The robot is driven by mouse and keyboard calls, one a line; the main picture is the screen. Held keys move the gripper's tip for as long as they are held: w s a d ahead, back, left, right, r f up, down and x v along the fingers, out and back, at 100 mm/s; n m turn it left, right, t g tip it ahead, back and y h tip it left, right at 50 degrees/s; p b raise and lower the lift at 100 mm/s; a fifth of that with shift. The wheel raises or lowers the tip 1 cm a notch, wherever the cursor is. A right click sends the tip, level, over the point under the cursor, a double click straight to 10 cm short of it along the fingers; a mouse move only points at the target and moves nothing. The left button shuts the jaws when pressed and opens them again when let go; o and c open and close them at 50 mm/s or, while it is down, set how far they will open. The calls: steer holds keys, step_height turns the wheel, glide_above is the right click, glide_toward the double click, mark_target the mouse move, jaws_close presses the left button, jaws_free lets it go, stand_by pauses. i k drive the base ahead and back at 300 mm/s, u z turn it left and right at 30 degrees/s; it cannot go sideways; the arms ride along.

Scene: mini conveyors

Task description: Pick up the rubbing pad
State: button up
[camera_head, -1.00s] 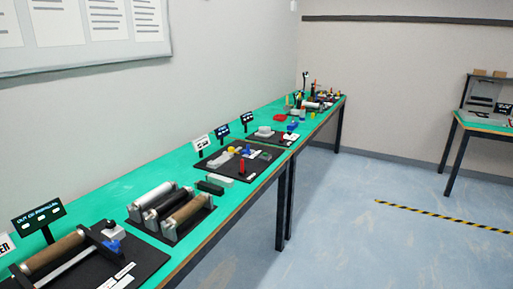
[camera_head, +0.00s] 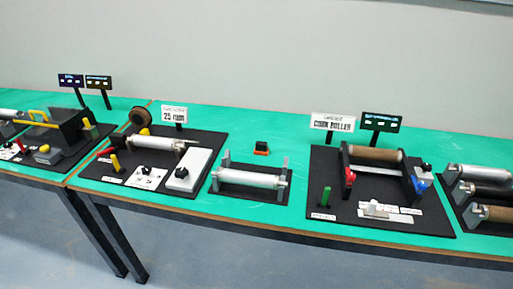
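I cannot tell for sure which thing is the rubbing pad. My gripper is not in view.
A cork roller station (camera_head: 375,154) with red and blue parts stands on a black board at right. More rollers (camera_head: 484,192) stand at the right edge.

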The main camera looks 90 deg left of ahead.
mark_target(261, 149)
steer(key=u, duration=0.05)
steer(key=k, duration=0.25)
steer(key=u, duration=3.2)
steer(key=k, duration=0.2)
steer(key=u, duration=1)
steer(key=i, duration=0.6)
steer(key=u, duration=0.05)
